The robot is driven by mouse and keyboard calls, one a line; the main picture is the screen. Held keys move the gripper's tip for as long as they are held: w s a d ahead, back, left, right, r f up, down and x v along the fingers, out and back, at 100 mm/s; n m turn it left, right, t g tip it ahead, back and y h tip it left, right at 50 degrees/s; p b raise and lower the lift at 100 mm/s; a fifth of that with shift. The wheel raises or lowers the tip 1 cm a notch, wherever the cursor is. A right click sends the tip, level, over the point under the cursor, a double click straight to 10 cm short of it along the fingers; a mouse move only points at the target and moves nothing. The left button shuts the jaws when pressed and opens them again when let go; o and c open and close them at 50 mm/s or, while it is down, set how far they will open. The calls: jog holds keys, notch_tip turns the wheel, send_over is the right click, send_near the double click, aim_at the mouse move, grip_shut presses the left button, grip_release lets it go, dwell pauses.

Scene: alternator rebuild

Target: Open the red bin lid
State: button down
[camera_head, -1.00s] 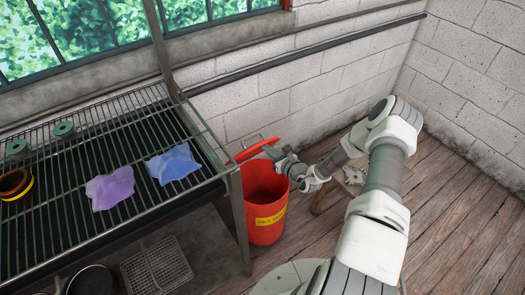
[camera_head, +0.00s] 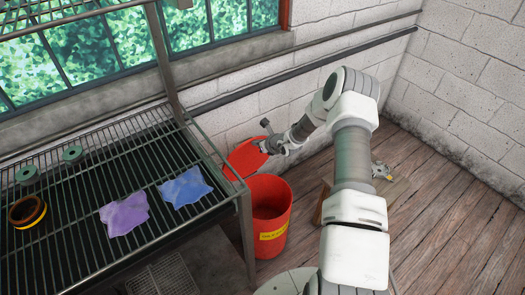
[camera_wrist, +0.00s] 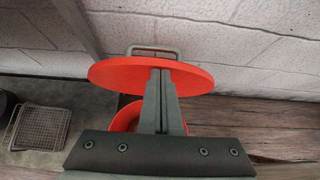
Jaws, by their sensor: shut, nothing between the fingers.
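The red bin (camera_head: 271,205) stands on the floor to the right of the wire rack, with a yellow label on its front. Its round red lid (camera_head: 246,156) is raised and tilted up at the back, toward the wall, and the bin's mouth is uncovered. In the wrist view the lid (camera_wrist: 110,74) spans the upper middle, with a metal handle (camera_wrist: 152,49) at its far edge. My gripper (camera_head: 262,146) is at the lid's right side in the head view. In the wrist view its shut fingers (camera_wrist: 162,75) overlap the lid's inner face; contact is unclear. Part of the bin's rim (camera_wrist: 122,118) shows below.
The wire rack (camera_head: 70,225) at left holds a purple cloth (camera_head: 124,213), a blue cloth (camera_head: 186,187), green rings and a dark roll. A wire basket (camera_head: 165,277) is beneath. A block wall (camera_head: 300,80) stands close behind the bin. Wooden floor (camera_head: 440,235) is open at right.

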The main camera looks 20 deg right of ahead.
jog(key=w, duration=0.1)
jog(key=w+a, duration=0.1)
jog(key=w, duration=0.1)
jog(key=shift+w+r+g+b, duration=0.15)
jog(key=shift+g+b, duration=0.15)
jog(key=shift+b, duration=0.05)
jog(key=shift+w+a+r+b, duration=0.1)
jog(key=shift+w+a+b, duration=0.1)
jog(key=shift+w, duration=0.35)
jog(key=shift+w+a+r+b, duration=0.1)
jog(key=shift+w+a, duration=0.1)
jog(key=shift+w, duration=0.35)
